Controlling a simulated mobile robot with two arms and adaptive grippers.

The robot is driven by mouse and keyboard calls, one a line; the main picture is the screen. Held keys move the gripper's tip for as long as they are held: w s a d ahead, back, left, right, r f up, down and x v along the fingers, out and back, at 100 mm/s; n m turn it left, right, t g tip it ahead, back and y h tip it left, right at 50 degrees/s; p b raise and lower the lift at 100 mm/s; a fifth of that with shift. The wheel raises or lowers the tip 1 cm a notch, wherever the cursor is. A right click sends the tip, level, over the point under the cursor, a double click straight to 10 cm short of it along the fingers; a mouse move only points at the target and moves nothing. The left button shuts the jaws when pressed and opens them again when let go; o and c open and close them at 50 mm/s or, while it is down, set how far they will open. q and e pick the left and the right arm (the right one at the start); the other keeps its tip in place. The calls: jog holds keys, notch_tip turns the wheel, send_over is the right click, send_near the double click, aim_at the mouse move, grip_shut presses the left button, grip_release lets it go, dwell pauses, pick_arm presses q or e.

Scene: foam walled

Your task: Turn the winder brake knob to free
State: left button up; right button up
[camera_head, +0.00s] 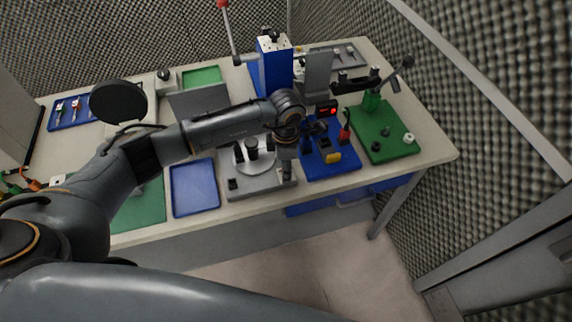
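A green plate at the right carries a green stand with a dark crank arm (385,84), which looks like the winder. Low on that plate are a small dark knob (377,146) and a pale round piece (408,138). I cannot tell which part is the brake knob, or its setting. My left arm reaches across the table from the left. My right gripper is not in view.
A grey base with a round disc (243,161) stands left of the blue plate. A blue column (274,66) and a grey upright block (318,72) stand behind. A blue tray (193,187) lies at front left. A foam wall (480,110) closes the right side.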

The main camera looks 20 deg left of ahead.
pick_arm(q)
grip_shut()
